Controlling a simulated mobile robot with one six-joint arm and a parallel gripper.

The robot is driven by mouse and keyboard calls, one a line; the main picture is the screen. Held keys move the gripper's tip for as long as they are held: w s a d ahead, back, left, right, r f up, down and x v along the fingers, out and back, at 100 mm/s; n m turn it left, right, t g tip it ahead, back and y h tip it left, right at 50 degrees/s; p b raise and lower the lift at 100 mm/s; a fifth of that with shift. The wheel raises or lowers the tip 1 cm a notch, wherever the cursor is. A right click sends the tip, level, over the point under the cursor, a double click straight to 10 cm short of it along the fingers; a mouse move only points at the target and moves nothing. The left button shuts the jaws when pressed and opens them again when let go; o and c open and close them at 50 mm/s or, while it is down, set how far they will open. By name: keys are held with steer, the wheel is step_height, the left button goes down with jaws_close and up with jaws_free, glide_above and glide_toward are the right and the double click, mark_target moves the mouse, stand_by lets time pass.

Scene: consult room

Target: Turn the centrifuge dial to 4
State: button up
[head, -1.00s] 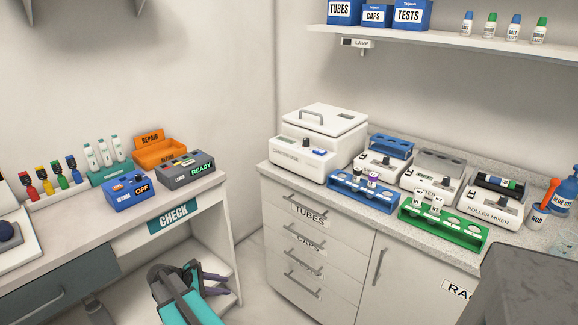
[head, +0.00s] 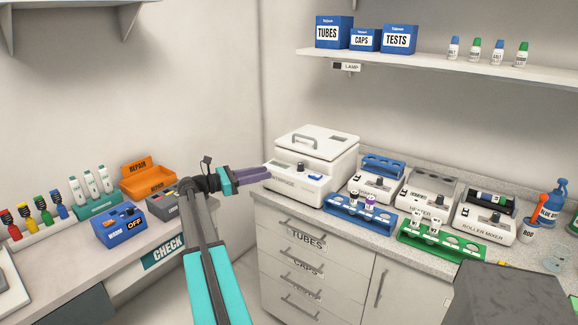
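The white centrifuge (head: 322,148) stands on the left end of the right-hand counter, lid down. Its front panel has a small dark dial (head: 300,166) and a blue button (head: 315,177). The dial's numbers and pointer are too small to read. My gripper (head: 268,173) has purple fingers that point right at the left side of the centrifuge's front panel. The fingertips are left of the dial and apart from it in the picture. They partly cover the panel's left edge. The two fingers lie close together at this angle, so their opening is unclear. I see nothing held.
Right of the centrifuge stand more devices, including a heater (head: 424,196) and a roller mixer (head: 487,219). A blue rack (head: 345,211) and a green rack (head: 445,246) sit in front. A shelf (head: 430,68) hangs above. A gap separates the counter from the left desk (head: 140,247).

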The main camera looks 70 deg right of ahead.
mark_target(295, 172)
steer(key=shift+w, duration=0.1)
stand_by(0.3)
steer(key=p+x, duration=0.2)
steer(key=x, duration=1.1)
steer(key=shift+s+d+f+p, duration=0.15)
steer(key=shift+s+p, duration=0.1)
steer(key=shift+p, duration=0.1)
steer(key=c, duration=0.6)
steer(key=shift+d, duration=0.3)
jaws_close()
steer(key=shift+a, duration=0.3)
